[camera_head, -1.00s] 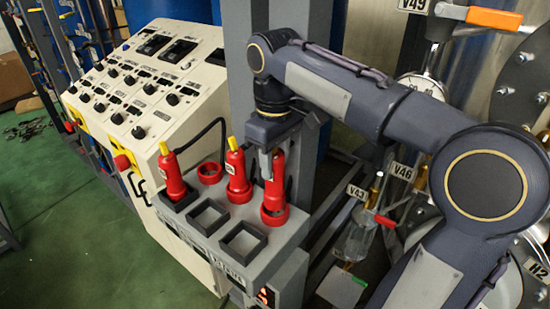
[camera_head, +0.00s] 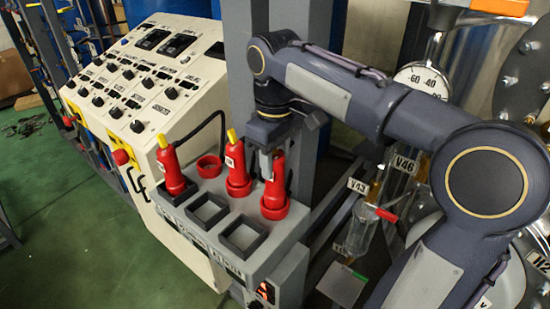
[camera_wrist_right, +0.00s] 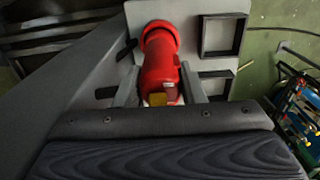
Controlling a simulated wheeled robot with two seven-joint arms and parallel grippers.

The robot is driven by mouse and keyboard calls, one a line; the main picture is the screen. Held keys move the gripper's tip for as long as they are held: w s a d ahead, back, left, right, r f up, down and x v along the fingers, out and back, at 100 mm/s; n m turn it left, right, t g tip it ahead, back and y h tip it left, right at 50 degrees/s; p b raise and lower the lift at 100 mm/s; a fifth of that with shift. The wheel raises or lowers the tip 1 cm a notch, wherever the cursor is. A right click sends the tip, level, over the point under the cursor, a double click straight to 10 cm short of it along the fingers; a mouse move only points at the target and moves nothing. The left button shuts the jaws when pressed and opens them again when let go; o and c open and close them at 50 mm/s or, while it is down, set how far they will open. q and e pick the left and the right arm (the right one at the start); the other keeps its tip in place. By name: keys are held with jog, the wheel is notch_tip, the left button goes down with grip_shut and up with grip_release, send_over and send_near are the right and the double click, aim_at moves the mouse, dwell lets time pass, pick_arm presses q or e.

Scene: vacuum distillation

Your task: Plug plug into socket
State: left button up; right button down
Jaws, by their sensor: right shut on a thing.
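A red plug (camera_head: 275,185) stands upright at the right end of the grey socket box, its lower end at a round red socket (camera_head: 274,211). The plug looks seated in it, but the exact contact is hidden. My right gripper (camera_head: 267,168) is shut on the plug's upper body. In the right wrist view the fingers (camera_wrist_right: 160,88) flank the red plug (camera_wrist_right: 160,68), whose far end meets the wide red ring (camera_wrist_right: 158,36). My left gripper is not in view.
Two similar red plugs (camera_head: 237,168) (camera_head: 172,170) with yellow tops stand on the grey box (camera_head: 190,235). An empty round red socket (camera_head: 209,167) sits between them. Square black sockets (camera_head: 207,211) line the front. A control panel (camera_head: 150,85) is at left; a grey post rises behind.

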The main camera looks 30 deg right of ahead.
jog(key=shift+f+b, duration=0.65)
jog(key=shift+f, duration=0.45)
jog(key=c, duration=0.9)
grip_release()
jog(key=shift+r, duration=0.1)
jog(key=shift+o, duration=0.2)
jog(key=shift+r, duration=0.1)
notch_tip(320, 180, up, 8)
jog(key=shift+f+p, duration=0.2)
jog(key=shift+p, duration=0.1)
